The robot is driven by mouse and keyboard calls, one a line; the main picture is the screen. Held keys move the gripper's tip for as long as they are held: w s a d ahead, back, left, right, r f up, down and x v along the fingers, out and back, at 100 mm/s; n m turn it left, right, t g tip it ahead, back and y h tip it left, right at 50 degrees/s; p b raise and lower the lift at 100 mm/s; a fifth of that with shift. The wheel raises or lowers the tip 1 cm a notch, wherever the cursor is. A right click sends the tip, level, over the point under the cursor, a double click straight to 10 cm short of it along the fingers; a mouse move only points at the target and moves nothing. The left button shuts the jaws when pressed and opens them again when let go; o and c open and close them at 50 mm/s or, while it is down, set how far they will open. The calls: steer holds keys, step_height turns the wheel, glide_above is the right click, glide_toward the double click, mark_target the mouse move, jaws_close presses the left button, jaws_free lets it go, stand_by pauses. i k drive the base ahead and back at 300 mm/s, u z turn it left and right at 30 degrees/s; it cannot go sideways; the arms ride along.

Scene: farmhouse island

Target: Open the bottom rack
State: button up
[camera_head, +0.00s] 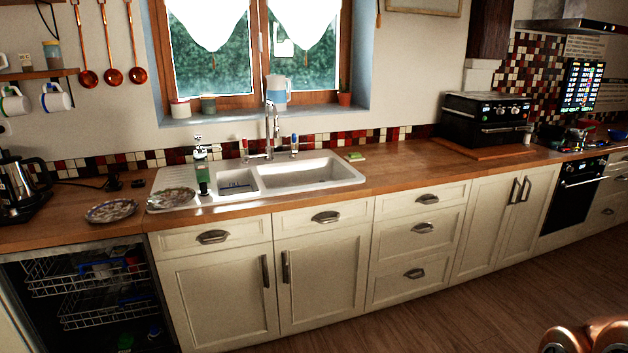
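The bottom rack (112,304) is a wire rack low inside the open-fronted dishwasher (22,302) under the counter at the lower left. Something blue shows in the rack, too dark to make out. An upper wire rack (60,277) sits above it with a few items in it. How far each rack is pulled out is hard to tell. The dishwasher's interior is dark, and its lower front is cut off by the picture's bottom edge. My gripper is not recognisable in view; only copper-coloured rounded parts show at the lower right corner.
White cabinets and drawers (328,258) run right from the dishwasher to an oven (573,195). A wooden counter (410,172) with a sink (308,173), plates and a kettle (20,185) lies above. The wooden floor (470,300) in front is clear.

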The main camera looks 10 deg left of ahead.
mark_target(120, 304)
steer(key=u, duration=0.35)
steer(key=i, duration=1.7)
steer(key=u, duration=1.8)
steer(key=i, duration=0.9)
steer(key=u, duration=1.2)
steer(key=i, duration=0.45)
steer(key=u, duration=0.1)
